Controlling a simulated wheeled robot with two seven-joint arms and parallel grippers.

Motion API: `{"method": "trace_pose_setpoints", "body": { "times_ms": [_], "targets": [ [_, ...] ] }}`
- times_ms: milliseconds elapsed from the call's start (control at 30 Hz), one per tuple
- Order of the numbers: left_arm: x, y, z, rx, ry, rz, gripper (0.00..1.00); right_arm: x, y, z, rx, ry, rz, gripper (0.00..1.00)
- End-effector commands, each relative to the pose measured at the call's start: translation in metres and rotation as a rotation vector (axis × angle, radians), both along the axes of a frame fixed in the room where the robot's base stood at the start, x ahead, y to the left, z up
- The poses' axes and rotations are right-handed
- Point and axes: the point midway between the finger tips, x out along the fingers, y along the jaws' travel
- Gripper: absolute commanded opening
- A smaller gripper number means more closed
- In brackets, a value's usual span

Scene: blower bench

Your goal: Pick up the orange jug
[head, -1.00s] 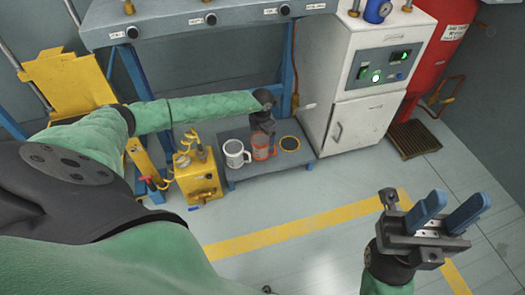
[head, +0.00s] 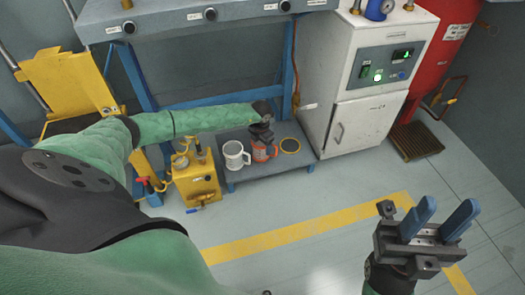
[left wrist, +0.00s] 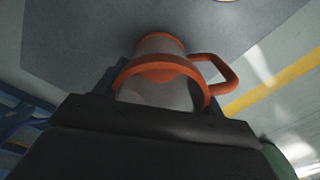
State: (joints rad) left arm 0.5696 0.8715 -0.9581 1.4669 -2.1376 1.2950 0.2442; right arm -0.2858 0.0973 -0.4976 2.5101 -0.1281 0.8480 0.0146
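The orange jug (head: 262,153) stands upright on the low blue-grey platform, with a clear-looking body, orange rim and handle. My left gripper (head: 262,141) is directly above it, pointing down, and hides part of its top. In the left wrist view the jug (left wrist: 165,78) lies between the two blue fingers, one on each side of the rim, and its handle points right. The fingers look spread around it; contact is not clear. My right gripper (head: 440,222) is open and empty, over the floor at the right.
A white mug (head: 234,155) stands just left of the jug on the platform (head: 250,178). A yellow machine (head: 195,180) stands further left and a white cabinet (head: 365,125) to the right. The floor in front is clear.

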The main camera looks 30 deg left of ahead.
Motion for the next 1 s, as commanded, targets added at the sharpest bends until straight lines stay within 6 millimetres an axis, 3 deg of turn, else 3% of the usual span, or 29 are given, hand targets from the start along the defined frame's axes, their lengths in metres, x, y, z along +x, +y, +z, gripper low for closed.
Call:
{"method": "trace_pose_setpoints", "body": {
  "times_ms": [100, 400, 800, 1000],
  "targets": [
    [0.000, 0.000, 0.000, 0.000, 0.000, 0.000, 0.44, 0.000, 0.000, 0.001, 0.001, -0.005, -0.001, 0.36],
    [0.000, 0.000, 0.006, 0.000, 0.000, 0.000, 0.44, 0.000, 0.000, 0.005, 0.003, -0.010, 0.000, 0.36],
    [0.000, 0.000, 0.073, 0.000, -0.001, 0.000, 0.44, -0.001, -0.004, 0.040, 0.049, -0.042, 0.016, 0.36],
    [0.000, 0.000, 0.095, 0.000, -0.001, -0.001, 0.44, -0.002, -0.006, 0.048, 0.069, -0.051, 0.019, 0.36]
  ]
}}
